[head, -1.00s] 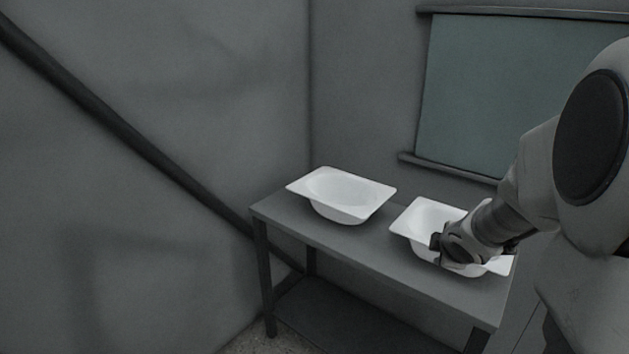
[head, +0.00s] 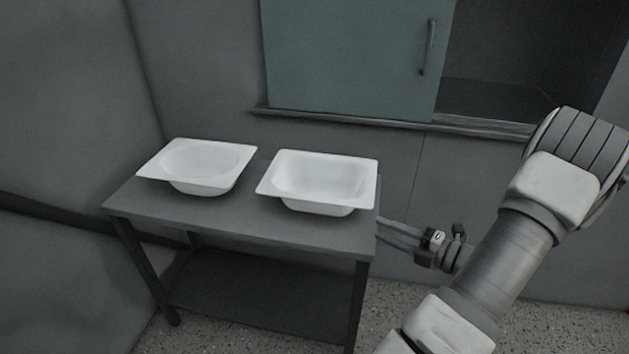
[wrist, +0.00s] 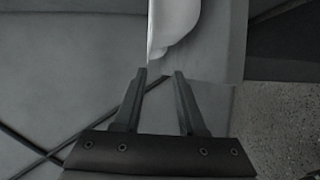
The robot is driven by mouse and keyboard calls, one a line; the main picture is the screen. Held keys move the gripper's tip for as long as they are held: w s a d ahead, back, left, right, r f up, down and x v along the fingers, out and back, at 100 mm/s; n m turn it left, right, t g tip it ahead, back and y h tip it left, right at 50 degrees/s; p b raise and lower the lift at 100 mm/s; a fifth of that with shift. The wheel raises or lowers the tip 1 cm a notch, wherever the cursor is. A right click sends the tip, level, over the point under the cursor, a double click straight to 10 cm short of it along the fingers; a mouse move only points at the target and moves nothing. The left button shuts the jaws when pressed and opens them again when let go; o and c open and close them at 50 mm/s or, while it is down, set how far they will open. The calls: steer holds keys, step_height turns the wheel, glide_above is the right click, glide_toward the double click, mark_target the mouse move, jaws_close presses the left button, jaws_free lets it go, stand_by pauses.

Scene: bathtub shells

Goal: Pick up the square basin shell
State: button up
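The square basin shell (head: 318,180) is white, with a rounded-rectangular hollow and a flat rim. It sits upright on the right end of the grey table. A second white shell (head: 203,163), with an oval hollow, sits to its left, with a small gap between them. My gripper (head: 400,238) is low, to the right of the table's right end and apart from the square shell. In the wrist view my gripper (wrist: 160,73) has its fingers spread with nothing between them. Part of a white shell (wrist: 172,25), apparently the square one, shows beyond the fingertips.
The grey table (head: 240,227) has bare top along its front edge and a lower shelf. A wall cabinet with a greenish door (head: 350,60) and an open dark section at right is behind and above. Speckled floor (head: 420,310) lies clear right of the table.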

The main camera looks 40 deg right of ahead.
mark_target(330, 201)
steer(key=shift+t, duration=0.5)
steer(key=b+x, duration=0.1)
steer(key=x, duration=0.4)
steer(key=b+x, duration=0.1)
steer(key=x, duration=0.4)
steer(key=r+x, duration=0.1)
steer(key=x, duration=0.4)
steer(key=shift+w+a+b, duration=0.25)
steer(key=shift+a+b, duration=0.15)
jaws_close()
stand_by(0.5)
